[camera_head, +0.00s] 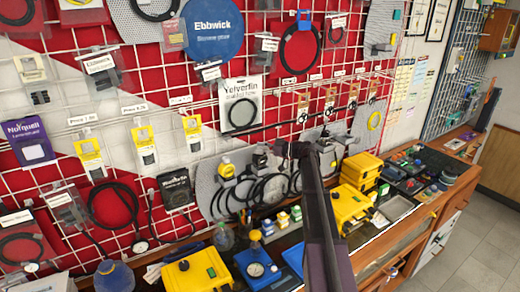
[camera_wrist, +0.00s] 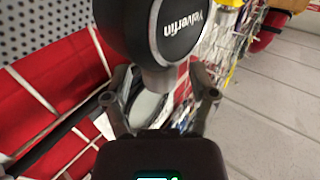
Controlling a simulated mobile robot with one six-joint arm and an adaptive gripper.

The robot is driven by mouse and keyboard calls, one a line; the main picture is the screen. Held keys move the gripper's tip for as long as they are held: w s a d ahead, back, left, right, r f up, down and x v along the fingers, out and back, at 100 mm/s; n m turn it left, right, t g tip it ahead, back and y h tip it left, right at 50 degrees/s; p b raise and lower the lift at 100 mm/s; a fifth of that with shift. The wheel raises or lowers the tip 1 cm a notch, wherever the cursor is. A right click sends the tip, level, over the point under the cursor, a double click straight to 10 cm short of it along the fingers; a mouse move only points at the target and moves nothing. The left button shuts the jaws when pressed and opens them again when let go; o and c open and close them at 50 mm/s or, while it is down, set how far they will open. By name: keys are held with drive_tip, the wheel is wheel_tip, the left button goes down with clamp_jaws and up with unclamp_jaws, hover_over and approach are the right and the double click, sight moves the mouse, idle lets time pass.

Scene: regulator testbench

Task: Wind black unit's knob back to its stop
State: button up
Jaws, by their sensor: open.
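The black unit (camera_wrist: 165,28), a round regulator body with a white "Yelverfin" label, fills the top middle of the wrist view. A short grey stub (camera_wrist: 160,78) sticks out of its lower side towards me; I cannot tell for sure whether this is its knob. My gripper (camera_wrist: 158,88) is open, with one finger on each side of the stub and visible room beside both fingers. In the head view the black unit (camera_head: 262,160) hangs at a grey pegboard, just left of my gripper (camera_head: 284,150), whose fingers are too small to make out there.
A yellow regulator (camera_head: 226,169) hangs left of the black unit, with black hoses (camera_head: 270,188) below. Packaged goods cover the red grid wall around.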

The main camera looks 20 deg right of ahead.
drive_tip(key=v, duration=1.2)
idle(0.6)
drive_tip(key=s+a+f+m+g+h+b, duration=0.25)
drive_tip(key=s+a+f, duration=0.45)
drive_tip(key=a, duration=0.4)
drive_tip(key=s+a+f+m+g+h+b, duration=0.2)
drive_tip(key=s+a+f+m+g+h, duration=0.25)
drive_tip(key=a+f, duration=0.6)
drive_tip(key=s+a+f+m+h+b, duration=0.2)
drive_tip(key=s+a+f+h, duration=0.1)
drive_tip(key=s, duration=0.6)
drive_tip(key=s+a+f+m+g+h+b, duration=0.1)
drive_tip(key=s+a+f+m+h+b, duration=0.1)
drive_tip(key=s+f+h, duration=0.4)
drive_tip(key=s+a+m, duration=0.1)
drive_tip(key=s+a, duration=0.1)
drive_tip(key=shift+s+f+m, duration=0.25)
drive_tip(key=shift+s+m, duration=0.05)
drive_tip(key=shift+s, duration=0.1)
